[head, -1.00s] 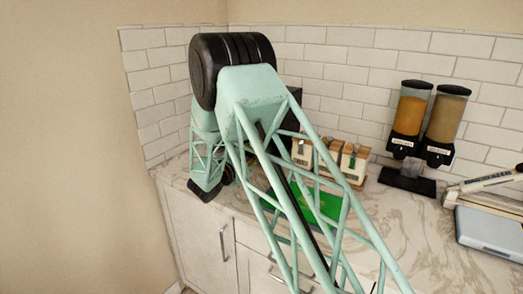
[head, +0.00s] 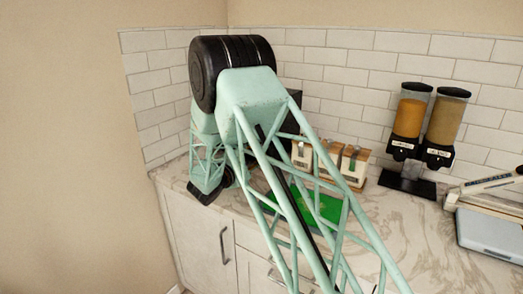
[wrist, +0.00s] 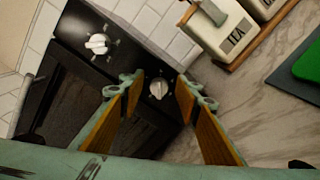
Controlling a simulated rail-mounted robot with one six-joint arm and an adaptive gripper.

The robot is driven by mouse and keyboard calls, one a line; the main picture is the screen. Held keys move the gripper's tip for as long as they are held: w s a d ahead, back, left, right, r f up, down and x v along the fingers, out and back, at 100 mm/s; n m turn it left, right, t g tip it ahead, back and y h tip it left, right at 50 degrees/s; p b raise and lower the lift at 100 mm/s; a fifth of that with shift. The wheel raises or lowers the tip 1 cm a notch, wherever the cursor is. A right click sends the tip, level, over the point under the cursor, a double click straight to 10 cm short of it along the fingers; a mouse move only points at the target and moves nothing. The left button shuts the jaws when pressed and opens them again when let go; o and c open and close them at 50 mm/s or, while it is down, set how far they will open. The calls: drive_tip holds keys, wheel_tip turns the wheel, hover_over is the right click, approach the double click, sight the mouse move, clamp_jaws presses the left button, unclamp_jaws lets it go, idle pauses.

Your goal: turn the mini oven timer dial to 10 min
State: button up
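The mini oven (wrist: 72,98) is black and shows tilted in the wrist view, its front with two pale dials. One dial (wrist: 98,43) is at the upper left, clear of my fingers. The other dial (wrist: 158,89) shows between my two fingertips. Which is the timer dial I cannot tell, as the markings are too small. My gripper (wrist: 160,84) is open, a finger on each side of the lower dial, with no clear contact. In the head view my arm hides nearly all of the oven (head: 295,107).
A white canister marked TEA (wrist: 228,32) stands on a wooden tray right of the oven. A green board (head: 318,207) lies on the marble counter (head: 400,222). Two dispensers (head: 425,125) stand at the back right. Tiled walls close the corner behind the oven.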

drive_tip(key=v, duration=1.2)
drive_tip(key=shift+o, duration=0.2)
